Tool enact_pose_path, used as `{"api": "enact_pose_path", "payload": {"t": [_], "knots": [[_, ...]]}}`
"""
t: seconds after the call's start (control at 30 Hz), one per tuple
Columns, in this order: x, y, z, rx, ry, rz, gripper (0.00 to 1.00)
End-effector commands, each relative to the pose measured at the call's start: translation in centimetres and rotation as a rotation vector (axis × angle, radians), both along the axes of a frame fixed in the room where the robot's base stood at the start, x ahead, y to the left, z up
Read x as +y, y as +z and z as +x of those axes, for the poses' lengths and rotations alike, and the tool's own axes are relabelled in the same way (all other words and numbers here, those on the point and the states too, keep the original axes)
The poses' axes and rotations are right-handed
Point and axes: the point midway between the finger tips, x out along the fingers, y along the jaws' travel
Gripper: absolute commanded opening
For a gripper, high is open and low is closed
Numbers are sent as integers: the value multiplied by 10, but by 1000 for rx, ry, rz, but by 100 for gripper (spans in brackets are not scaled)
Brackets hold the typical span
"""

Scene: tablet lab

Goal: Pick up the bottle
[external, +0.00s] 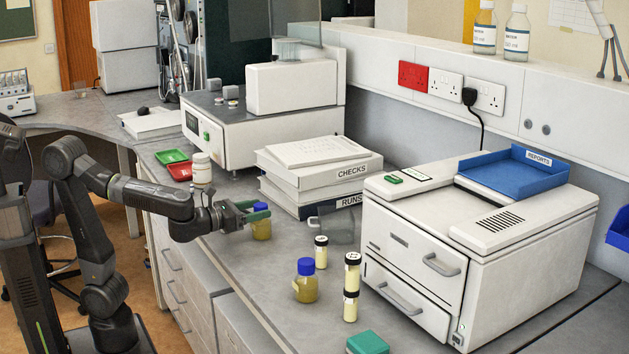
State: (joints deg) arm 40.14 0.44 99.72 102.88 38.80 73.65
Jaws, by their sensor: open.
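My gripper (252,210) is open, reaching over the bench from the left with green-padded fingers. A small bottle with yellow contents (262,231) stands at its fingertips. A second bottle with yellow contents and a blue cap (306,284) stands upright nearer the front, apart from my gripper. A white capped bottle (202,169) stands behind my wrist. Two clear labelled bottles (485,30) (517,35) stand on the high ledge.
Black-capped vials (321,254) (352,272) (350,307) and a teal box (367,343) stand near the front. Stacked binders (318,178) lie behind my gripper. A white machine (480,245) with a blue tray (512,174) blocks the right. Green (171,156) and red (180,171) trays lie left.

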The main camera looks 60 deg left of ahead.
Motion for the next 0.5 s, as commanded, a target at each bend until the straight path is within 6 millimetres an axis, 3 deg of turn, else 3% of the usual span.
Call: {"api": "enact_pose_path", "payload": {"t": [0.2,0.47,0.5], "knots": [[-2,0,28,-1,2,1,60],[-2,1,31,-1,0,0,60],[-2,1,31,-1,0,0,56]]}}
